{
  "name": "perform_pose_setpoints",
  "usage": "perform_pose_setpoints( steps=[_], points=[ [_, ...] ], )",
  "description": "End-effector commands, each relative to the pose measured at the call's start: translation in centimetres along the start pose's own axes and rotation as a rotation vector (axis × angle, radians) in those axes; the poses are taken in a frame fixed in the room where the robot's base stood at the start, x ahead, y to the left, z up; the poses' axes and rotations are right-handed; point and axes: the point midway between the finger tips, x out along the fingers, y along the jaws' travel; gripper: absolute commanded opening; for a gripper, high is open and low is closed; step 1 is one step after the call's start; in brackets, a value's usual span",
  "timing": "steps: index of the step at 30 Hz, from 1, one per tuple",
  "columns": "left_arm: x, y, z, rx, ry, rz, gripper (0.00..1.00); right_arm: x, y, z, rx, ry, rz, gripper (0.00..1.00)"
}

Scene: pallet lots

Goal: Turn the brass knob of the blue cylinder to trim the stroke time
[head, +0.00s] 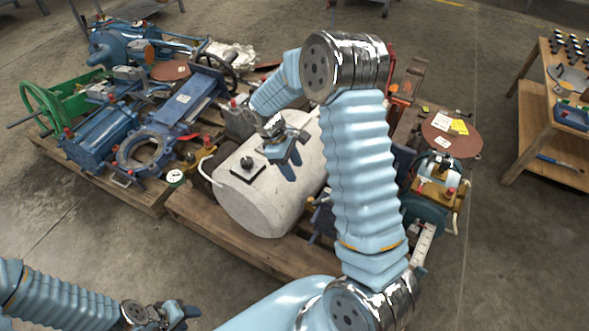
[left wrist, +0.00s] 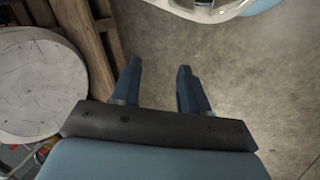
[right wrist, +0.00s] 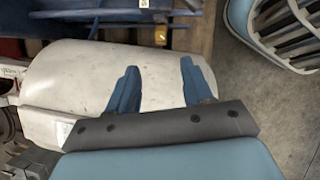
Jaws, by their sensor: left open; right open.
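A blue cylinder body (head: 103,136) with red caps lies on the left pallet in the head view. Blue parts also show on the right pallet, partly hidden by my right arm. I cannot make out the brass knob or tell which blue body carries it. My right gripper (head: 288,163) is open and empty over the white tank (head: 250,200); the tank also fills much of the right wrist view (right wrist: 85,75) under the fingers. My left gripper (head: 180,315) is open and empty at the lower left, above bare floor, with the tank's round end beside it in the left wrist view (left wrist: 45,85).
The left pallet (head: 150,200) is crowded with a green handwheel (head: 40,105), a blue valve (head: 145,150) and other fittings. A wooden bench (head: 545,115) is at the far right. Floor is clear at front left.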

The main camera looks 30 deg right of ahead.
Motion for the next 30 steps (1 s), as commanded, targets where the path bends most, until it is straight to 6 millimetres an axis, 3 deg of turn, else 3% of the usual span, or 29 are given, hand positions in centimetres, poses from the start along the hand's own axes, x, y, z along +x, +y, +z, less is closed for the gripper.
perform_pose_setpoints(
  steps=[6,12,18,25,30],
  points=[
    [1.1,-0.5,0.0,-0.001,0.001,-0.001,0.44,0.6,0.3,-0.3,0.025,0.002,-0.007,0.5],
    [7.2,-3.5,-0.4,-0.012,0.008,-0.008,0.44,2.1,1.9,-1.2,0.223,0.006,-0.073,0.5],
    [11.6,-6.0,-0.8,-0.023,0.017,-0.016,0.44,1.5,2.8,-0.5,0.42,0.005,-0.163,0.5],
    [12.6,-6.6,-0.9,-0.026,0.019,-0.018,0.44,0.9,2.7,0.3,0.491,-0.001,-0.204,0.5],
    [13.3,-6.7,-0.8,-0.025,0.016,-0.016,0.44,3.6,2.1,0.2,0.489,-0.003,-0.204,0.5]
  ],
)
